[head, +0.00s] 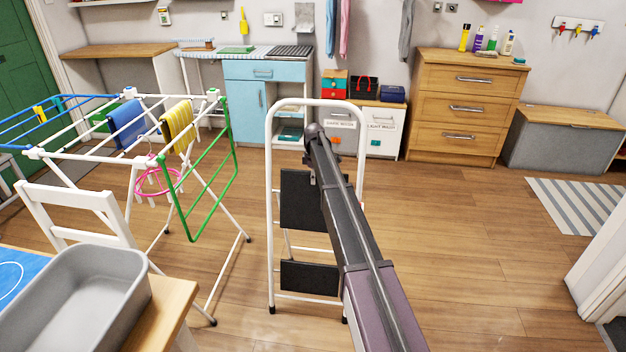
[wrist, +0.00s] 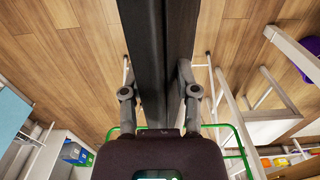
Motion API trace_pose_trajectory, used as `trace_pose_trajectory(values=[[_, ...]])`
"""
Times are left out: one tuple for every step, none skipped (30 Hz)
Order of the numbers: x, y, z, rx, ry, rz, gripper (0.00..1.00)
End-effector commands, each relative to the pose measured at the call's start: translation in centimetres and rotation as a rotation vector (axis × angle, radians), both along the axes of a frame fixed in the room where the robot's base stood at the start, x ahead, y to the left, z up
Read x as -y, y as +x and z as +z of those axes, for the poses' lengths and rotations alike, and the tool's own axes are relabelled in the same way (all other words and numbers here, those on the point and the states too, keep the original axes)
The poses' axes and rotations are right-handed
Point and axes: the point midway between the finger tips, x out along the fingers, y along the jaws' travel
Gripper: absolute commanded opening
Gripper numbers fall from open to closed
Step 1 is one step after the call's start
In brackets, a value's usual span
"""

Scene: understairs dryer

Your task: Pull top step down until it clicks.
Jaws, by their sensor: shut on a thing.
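The white-framed step stool (head: 274,150) stands upright on the wood floor in the middle of the head view. Its top step (head: 298,203) is a dark panel that shows as a tall, steep face, with its right part hidden behind my arm. A lower dark step (head: 309,278) sits below it. My gripper (wrist: 158,75) is shut on the dark top step, which fills the space between the fingers in the wrist view. In the head view my arm hides most of the gripper. I cannot tell the step's exact tilt.
A drying rack (head: 190,215) with a green end frame stands close left of the stool. A white chair (head: 75,213) and a table with a grey basin (head: 75,300) are nearer left. Drawers (head: 465,105) stand behind.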

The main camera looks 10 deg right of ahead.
Motion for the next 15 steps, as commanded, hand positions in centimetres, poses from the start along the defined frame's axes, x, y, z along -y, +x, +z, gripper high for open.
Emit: trace_pose_trajectory(values=[[0.2, 1.0, -0.4, 0.007, -0.002, -0.001, 0.00], [0.3, 1.3, -0.5, 0.007, -0.002, -0.001, 0.00], [0.5, 1.7, -0.7, 0.008, -0.002, -0.001, 0.00], [0.6, 2.1, -0.9, 0.008, -0.002, -0.001, 0.00], [0.7, 2.5, -1.1, 0.008, -0.002, -0.001, 0.00], [0.9, 3.0, -1.4, 0.008, -0.002, -0.001, 0.00], [1.0, 3.4, -1.6, 0.008, -0.002, -0.001, 0.00], [1.2, 3.9, -1.8, 0.009, -0.003, -0.001, 0.00], [1.3, 4.4, -2.2, 0.009, -0.003, -0.001, 0.00], [1.5, 4.8, -2.5, 0.009, -0.003, -0.001, 0.00], [1.6, 5.3, -2.8, 0.009, -0.003, -0.002, 0.00], [1.8, 5.8, -3.2, 0.009, -0.003, -0.002, 0.00], [1.9, 6.2, -3.5, 0.009, -0.003, -0.002, 0.00], [2.1, 6.5, -3.7, 0.008, -0.002, -0.002, 0.00], [2.2, 6.9, -4.1, 0.008, -0.002, -0.002, 0.00]])
